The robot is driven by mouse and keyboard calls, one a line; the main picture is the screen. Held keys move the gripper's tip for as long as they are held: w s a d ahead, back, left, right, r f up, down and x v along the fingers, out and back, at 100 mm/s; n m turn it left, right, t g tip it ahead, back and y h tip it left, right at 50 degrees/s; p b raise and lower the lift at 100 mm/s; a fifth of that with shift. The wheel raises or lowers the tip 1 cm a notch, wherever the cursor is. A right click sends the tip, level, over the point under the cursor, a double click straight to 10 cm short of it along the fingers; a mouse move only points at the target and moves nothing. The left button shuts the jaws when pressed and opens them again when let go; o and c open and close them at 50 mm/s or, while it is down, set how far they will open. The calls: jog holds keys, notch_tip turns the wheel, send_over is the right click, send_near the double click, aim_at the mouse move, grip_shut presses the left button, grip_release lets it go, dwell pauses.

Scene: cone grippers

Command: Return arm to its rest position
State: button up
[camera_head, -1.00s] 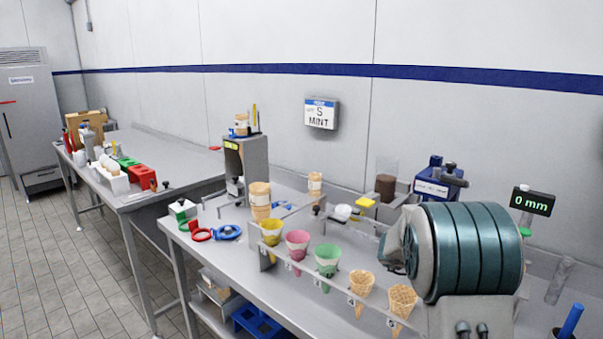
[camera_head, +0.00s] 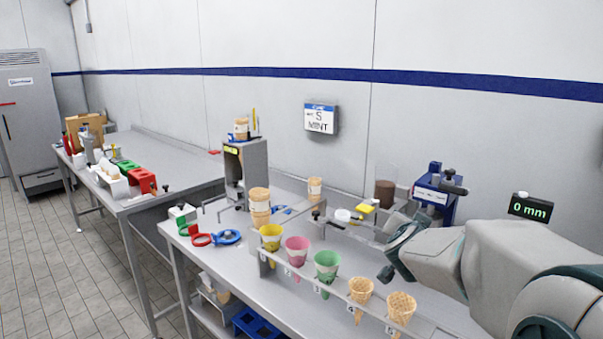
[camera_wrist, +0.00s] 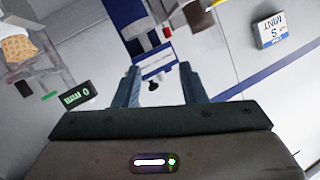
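My gripper (camera_head: 388,258) is at the right of the head view, above the steel bench behind the cone rack. In the wrist view my gripper (camera_wrist: 158,68) has its two fingers apart with nothing held between them. My arm reaches in from the right edge of the head view. The blue device (camera_head: 434,196) stands behind the gripper near the wall. It also shows beyond the fingertips in the wrist view (camera_wrist: 140,35).
A rack along the bench's front holds a yellow cup (camera_head: 271,236), a pink cup (camera_head: 297,248), a green cup (camera_head: 327,265) and two waffle cones (camera_head: 361,289). A display (camera_head: 531,207) reads 0 mm. A dispenser (camera_head: 245,172) stands left. Floor (camera_head: 70,260) at left is clear.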

jog(key=s+a+f+n+g+y, duration=0.2)
jog(key=s+a+n+y, duration=0.1)
jog(key=s+a, duration=0.2)
jog(key=s+a+f+n+g+y, duration=0.2)
jog(key=s+a+f+n+y, duration=0.1)
jog(key=s+a, duration=0.2)
jog(key=s+f+n+g+p, duration=0.1)
jog(key=s+f+g, duration=0.1)
jog(key=s, duration=0.7)
jog(key=s+f+n+g, duration=0.1)
jog(key=s+f+g, duration=0.2)
jog(key=s, duration=0.6)
jog(key=shift+s+d+f+n+g+h+p, duration=0.15)
jog(key=shift+s+f+n+g+h+p, duration=0.15)
jog(key=shift+g, duration=0.6)
